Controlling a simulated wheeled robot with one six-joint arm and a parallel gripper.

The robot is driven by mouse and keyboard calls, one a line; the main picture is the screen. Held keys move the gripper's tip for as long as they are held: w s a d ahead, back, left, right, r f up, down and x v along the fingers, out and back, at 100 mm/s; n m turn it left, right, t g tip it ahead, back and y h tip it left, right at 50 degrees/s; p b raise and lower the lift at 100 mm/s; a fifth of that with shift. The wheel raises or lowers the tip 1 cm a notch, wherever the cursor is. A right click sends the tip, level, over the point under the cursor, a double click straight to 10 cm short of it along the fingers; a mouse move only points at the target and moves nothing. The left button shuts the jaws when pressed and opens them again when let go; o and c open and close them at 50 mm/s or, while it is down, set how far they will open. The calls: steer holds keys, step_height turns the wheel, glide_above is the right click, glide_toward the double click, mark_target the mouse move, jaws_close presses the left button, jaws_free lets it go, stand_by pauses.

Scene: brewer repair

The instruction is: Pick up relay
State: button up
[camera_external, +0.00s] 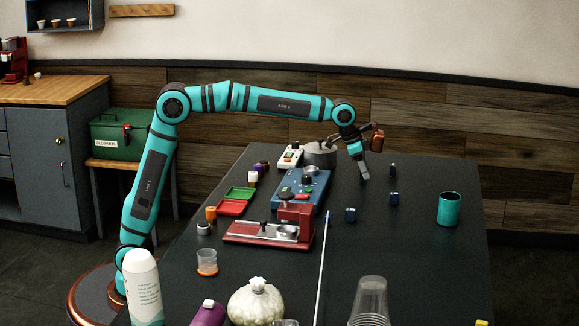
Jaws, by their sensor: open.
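My gripper (364,179) hangs at the end of my teal arm, pointing down over the far middle of the dark table (430,265). It is open, and I see nothing between its fingers. Several small dark blue block-like parts stand on the table: one (393,170) to the right of my gripper, one (394,198) nearer and to the right, and one (351,215) nearer and slightly left. They are too small here to tell which is the relay. My gripper appears apart from all of them.
A blue device (302,187) and a red device (262,232) stand left of the blocks. A green tray (240,193) and red tray (231,207) lie farther left. A teal cup (448,209) stands right. Clear cups (370,300) stand at the front. The table's right part is mostly clear.

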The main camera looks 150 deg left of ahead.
steer(key=shift+w+a+f, duration=0.1)
steer(key=shift+a+f, duration=0.05)
steer(key=shift+f, duration=0.3)
steer(key=shift+c, duration=0.4)
steer(key=c, duration=1)
steer(key=shift+o, duration=0.2)
steer(key=shift+r, duration=0.1)
step_height(320, 180, up, 10)
steer(key=shift+f, duration=0.1)
